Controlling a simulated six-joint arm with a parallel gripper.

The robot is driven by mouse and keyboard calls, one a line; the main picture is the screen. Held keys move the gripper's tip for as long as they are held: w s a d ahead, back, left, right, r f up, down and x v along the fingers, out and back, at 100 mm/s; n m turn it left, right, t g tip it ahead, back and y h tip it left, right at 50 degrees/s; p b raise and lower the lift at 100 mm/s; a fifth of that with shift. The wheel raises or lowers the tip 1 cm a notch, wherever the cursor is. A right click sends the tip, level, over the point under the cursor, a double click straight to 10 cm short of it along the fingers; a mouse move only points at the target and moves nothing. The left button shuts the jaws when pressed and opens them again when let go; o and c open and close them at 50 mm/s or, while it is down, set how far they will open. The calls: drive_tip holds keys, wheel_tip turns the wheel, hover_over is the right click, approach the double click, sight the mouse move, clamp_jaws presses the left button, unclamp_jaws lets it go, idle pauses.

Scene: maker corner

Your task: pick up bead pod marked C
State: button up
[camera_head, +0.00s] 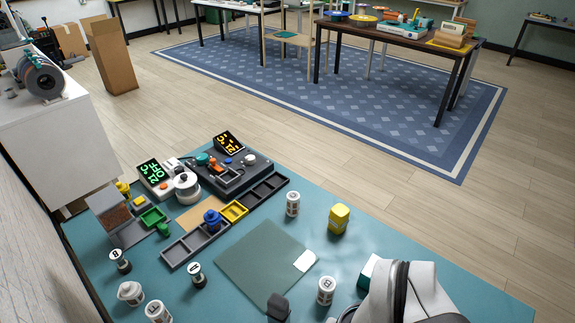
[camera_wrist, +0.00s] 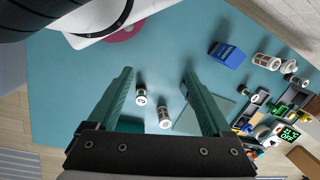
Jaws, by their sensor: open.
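No pod shows a C that I can read for sure. Small cylindrical pods with round labels stand on the teal table: one white pod (camera_head: 293,204) beside the grey-green mat, another (camera_head: 326,291) near my arm. Two dark-bodied pods, one (camera_head: 197,275) and another (camera_head: 120,261), stand at left, near two white ones (camera_head: 131,293). In the wrist view, my gripper (camera_wrist: 155,75) is open and empty, its green fingers spread. Two pods, one (camera_wrist: 141,94) and another (camera_wrist: 164,117), show beyond it between the fingers; their marks are too small to read.
A yellow container (camera_head: 339,219) stands right of the mat (camera_head: 255,262), which has a white card (camera_head: 305,260) on it. A compartment tray (camera_head: 195,244) and devices with lit displays (camera_head: 153,172) lie behind. A blue box (camera_wrist: 226,55) shows in the wrist view.

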drive_tip(key=w+d+f+n+t+h, duration=0.1)
drive_tip(key=w+d+n+h, duration=0.35)
drive_tip(key=w+n, duration=0.5)
drive_tip(key=w+d+f+n+t+h, duration=0.1)
drive_tip(key=w+d+f+n+h, duration=0.15)
drive_tip(key=w+n+h, duration=0.7)
drive_tip(key=n+t+y, duration=0.4)
drive_tip(key=n+t, duration=0.5)
drive_tip(key=n, duration=0.7)
approach(290, 204)
drive_tip(key=x, duration=1.2)
clamp_jaws()
